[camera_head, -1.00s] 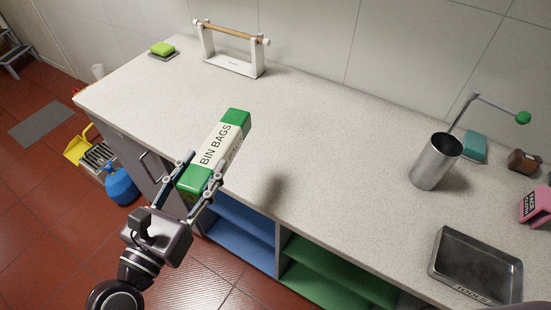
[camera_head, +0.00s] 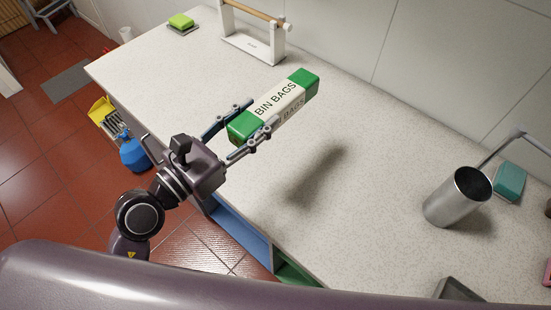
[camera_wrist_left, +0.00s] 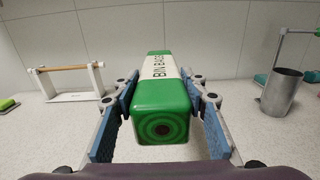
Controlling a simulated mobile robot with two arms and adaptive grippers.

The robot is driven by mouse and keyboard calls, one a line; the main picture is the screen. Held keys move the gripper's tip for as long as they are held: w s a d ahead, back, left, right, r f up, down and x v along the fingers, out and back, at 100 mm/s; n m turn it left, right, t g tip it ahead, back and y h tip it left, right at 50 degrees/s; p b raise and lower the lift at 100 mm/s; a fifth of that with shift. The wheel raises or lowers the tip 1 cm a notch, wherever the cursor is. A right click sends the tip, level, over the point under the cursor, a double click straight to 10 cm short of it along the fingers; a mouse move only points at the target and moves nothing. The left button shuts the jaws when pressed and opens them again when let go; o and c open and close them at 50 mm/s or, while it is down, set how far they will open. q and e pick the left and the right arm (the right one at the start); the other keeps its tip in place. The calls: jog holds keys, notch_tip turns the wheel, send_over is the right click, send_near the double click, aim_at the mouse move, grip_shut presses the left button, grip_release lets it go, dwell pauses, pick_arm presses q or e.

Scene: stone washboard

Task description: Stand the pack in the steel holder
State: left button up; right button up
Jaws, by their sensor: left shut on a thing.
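The pack is a long green and white box marked BIN BAGS (camera_head: 277,102). My left gripper (camera_head: 240,130) is shut on its near green end and holds it above the counter, lying roughly level and pointing away to the right. In the left wrist view the pack (camera_wrist_left: 160,98) sits between the two blue finger pads, its green end facing me. The steel holder (camera_head: 455,200) is an open-topped cylinder standing on the counter at the right, apart from the pack. It also shows in the left wrist view (camera_wrist_left: 280,93). My right gripper is not in view.
The speckled counter (camera_head: 370,150) is clear between pack and holder. A white stand with a wooden bar (camera_head: 252,45) is at the back. A teal sponge (camera_head: 510,180) and a metal rod (camera_head: 505,145) are behind the holder. A green sponge (camera_head: 181,20) lies far left.

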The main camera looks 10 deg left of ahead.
pick_arm(q)
jog(key=f+b, duration=0.2)
jog(key=f, duration=0.2)
jog(key=f+b, duration=0.2)
jog(key=f, duration=0.3)
jog(key=f+b, duration=0.2)
jog(key=f, duration=0.2)
jog(key=shift+s+a+f, duration=0.25)
jog(key=shift+s, duration=0.05)
jog(key=shift+f, duration=0.45)
jog(key=shift+f+b, duration=0.4)
jog(key=shift+b, duration=0.1)
notch_tip(320, 180, down, 4)
jog(key=shift+r+b, duration=0.25)
jog(key=shift+b, duration=1)
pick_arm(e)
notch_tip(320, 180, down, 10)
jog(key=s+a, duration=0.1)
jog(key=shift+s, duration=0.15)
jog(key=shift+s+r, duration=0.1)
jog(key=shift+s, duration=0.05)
